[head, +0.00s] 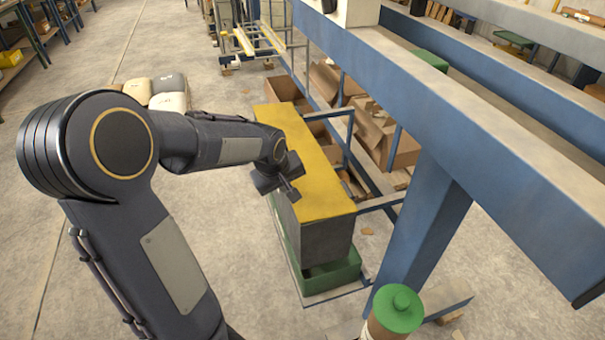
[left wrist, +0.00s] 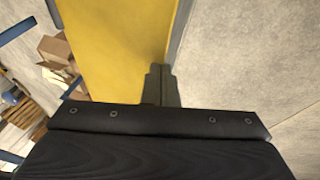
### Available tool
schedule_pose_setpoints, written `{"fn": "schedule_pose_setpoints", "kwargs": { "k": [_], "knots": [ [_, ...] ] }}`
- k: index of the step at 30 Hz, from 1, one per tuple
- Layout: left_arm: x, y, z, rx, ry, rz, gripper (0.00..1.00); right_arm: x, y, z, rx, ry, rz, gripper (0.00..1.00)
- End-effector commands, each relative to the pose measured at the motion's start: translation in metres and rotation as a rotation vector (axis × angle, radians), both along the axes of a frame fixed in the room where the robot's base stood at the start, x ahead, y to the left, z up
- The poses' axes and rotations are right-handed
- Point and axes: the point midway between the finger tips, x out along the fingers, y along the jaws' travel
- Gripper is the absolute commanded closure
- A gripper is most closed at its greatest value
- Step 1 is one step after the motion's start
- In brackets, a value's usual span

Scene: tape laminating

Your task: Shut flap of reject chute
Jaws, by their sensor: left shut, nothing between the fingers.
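The reject chute is a long box with a grey side (head: 323,240) and a yellow flap (head: 312,180) lying across its top in the head view. The flap looks flat, or close to it; a small gap cannot be ruled out. My left gripper (head: 295,198) is at the flap's left long edge, shut and empty. In the left wrist view the shut fingers (left wrist: 160,75) are over the edge of the yellow flap (left wrist: 110,45). Whether they touch it is hard to tell. My right gripper is not in view.
A green tray (head: 330,277) sits under the chute's near end. A blue frame post (head: 425,215) and beam (head: 470,120) stand to the right. Cardboard boxes (head: 378,135) lie behind the chute. A green-capped container (head: 398,308) is at the bottom. Floor left of the chute is open.

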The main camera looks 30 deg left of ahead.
Motion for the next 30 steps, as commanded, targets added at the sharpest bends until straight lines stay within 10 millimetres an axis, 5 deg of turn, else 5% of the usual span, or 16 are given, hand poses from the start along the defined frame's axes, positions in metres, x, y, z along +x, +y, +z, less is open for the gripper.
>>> {"fn": "schedule_pose_setpoints", "kwargs": {
  "k": [23,30],
  "knots": [
    [-0.003,0.002,-0.016,0.004,0.006,-0.002,1.0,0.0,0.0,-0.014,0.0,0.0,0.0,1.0],
    [0.001,0.006,0.008,0.004,0.005,-0.002,1.0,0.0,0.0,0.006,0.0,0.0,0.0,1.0]
  ]
}}
